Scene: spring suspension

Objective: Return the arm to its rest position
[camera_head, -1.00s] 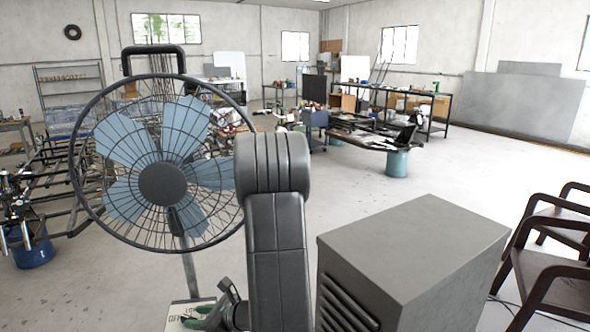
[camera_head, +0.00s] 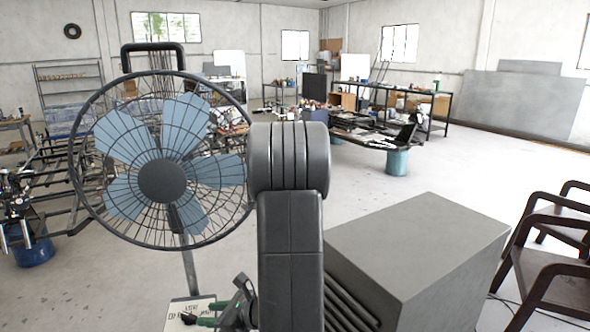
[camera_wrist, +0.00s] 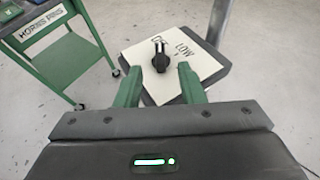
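My gripper (camera_wrist: 160,82) is open and empty, with its two green fingers apart. In the wrist view, a black knob (camera_wrist: 160,57) on a white control panel (camera_wrist: 194,62) marked OFF and LOW shows beyond the fingertips, with a gap between. In the head view, my gripper (camera_head: 207,314) is low in the picture, in front of the panel (camera_head: 176,306) at the base of the fan's post. My arm rises bent at the middle of the head view, with its upper joint just right of the fan (camera_head: 162,181).
A grey metal cabinet (camera_head: 420,250) stands close to the right of my arm. Brown chairs (camera_head: 550,265) are at the far right. A green cart (camera_wrist: 65,60) is at the left in the wrist view. Open floor lies behind the cabinet, before cluttered workbenches.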

